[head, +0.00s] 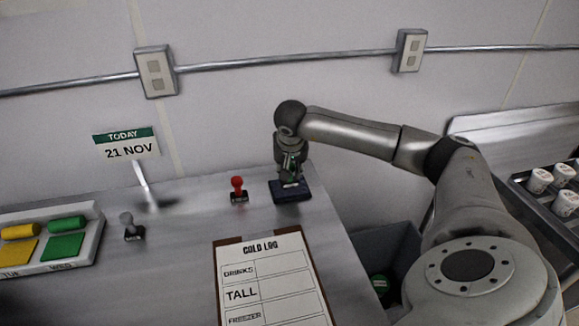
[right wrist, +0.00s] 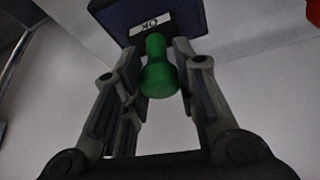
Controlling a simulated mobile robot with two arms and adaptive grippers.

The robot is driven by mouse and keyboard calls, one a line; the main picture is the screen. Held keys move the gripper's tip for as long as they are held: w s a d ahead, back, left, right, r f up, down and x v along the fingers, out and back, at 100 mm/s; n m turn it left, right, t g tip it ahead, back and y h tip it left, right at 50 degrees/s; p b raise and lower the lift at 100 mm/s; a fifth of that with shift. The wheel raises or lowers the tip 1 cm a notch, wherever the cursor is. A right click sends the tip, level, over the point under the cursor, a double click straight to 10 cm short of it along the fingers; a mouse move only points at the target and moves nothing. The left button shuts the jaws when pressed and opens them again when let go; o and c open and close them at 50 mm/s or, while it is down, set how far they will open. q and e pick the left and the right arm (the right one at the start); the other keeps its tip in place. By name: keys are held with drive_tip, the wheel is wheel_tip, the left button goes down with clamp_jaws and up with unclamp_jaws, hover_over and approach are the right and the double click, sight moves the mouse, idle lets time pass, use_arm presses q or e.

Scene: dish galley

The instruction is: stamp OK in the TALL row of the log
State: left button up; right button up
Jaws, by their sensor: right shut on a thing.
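My right gripper (head: 290,172) is shut on the green-handled stamp (right wrist: 158,72). The stamp has a white OK label on its base. It is over the dark blue ink pad (head: 291,193) at the back right of the counter; I cannot tell whether it touches the pad. The pad also shows in the right wrist view (right wrist: 183,12). The cold log (head: 280,277) lies on a clipboard nearer the front, with rows DRINKS, TALL (head: 241,293) and FREEZER. The visible boxes beside these names look blank. My left gripper is not in view.
A red stamp (head: 238,187) stands left of the pad and a grey stamp (head: 131,226) farther left. A 21 NOV sign (head: 127,145) stands behind. A grey bin (head: 398,250) is off the counter's right edge.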

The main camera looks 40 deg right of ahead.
drive_tip(key=shift+f+b, duration=0.4)
drive_tip(key=shift+f, duration=0.15)
idle(1.4)
drive_tip(key=shift+r+p, duration=2.5)
drive_tip(key=shift+r, duration=1.05)
